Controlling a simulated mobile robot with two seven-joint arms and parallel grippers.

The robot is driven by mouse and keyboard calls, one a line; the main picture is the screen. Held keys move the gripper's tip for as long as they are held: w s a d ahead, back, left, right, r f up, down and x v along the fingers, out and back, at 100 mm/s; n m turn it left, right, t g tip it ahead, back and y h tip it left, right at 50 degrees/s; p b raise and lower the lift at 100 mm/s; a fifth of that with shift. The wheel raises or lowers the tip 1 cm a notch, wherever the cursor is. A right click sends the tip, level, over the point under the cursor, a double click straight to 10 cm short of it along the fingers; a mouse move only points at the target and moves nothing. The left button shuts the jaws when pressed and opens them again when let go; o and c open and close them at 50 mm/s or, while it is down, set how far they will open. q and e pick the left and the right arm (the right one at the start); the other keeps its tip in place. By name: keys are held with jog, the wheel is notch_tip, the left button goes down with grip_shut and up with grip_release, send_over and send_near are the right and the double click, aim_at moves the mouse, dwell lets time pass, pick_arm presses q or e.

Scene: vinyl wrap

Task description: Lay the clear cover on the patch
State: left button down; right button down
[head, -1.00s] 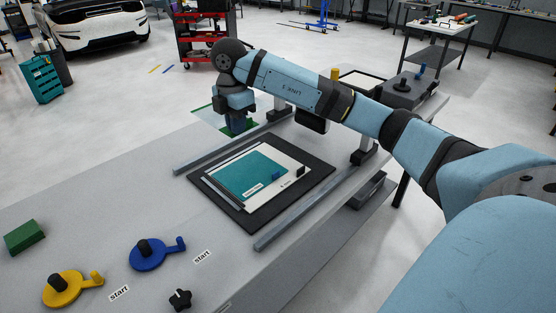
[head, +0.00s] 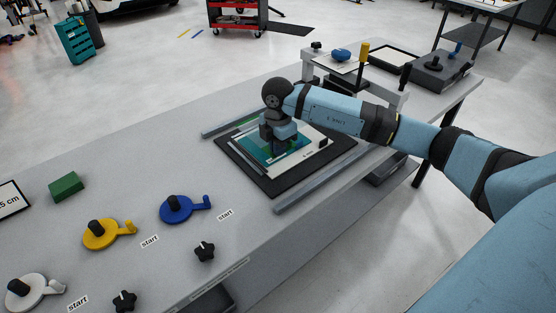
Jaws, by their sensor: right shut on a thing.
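The teal patch (head: 247,149) lies on a white sheet (head: 312,151) on a black mat (head: 275,186) between two grey rails. My right gripper (head: 277,149) is directly over the patch and hides much of it. It is shut on the clear cover (head: 261,136), a thin see-through sheet with green on it that overlaps the patch. The cover's edges are hard to make out, and I cannot tell whether it touches the patch. My left gripper is out of view.
Blue (head: 178,209), yellow (head: 101,234) and white (head: 30,291) handled discs lie at the front left, with black knobs near them. A green block (head: 66,187) lies further left. A grey frame (head: 309,65) stands behind the mat. A black block (head: 323,142) sits on the sheet.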

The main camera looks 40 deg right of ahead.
aim_at(278, 169)
notch_tip(278, 169, down, 6)
jog(key=shift+r, duration=0.25)
jog(key=shift+f, duration=0.15)
jog(key=c, duration=1.3)
grip_release()
jog(key=shift+r, duration=0.25)
notch_tip(278, 169, up, 12)
jog(key=shift+f, duration=0.1)
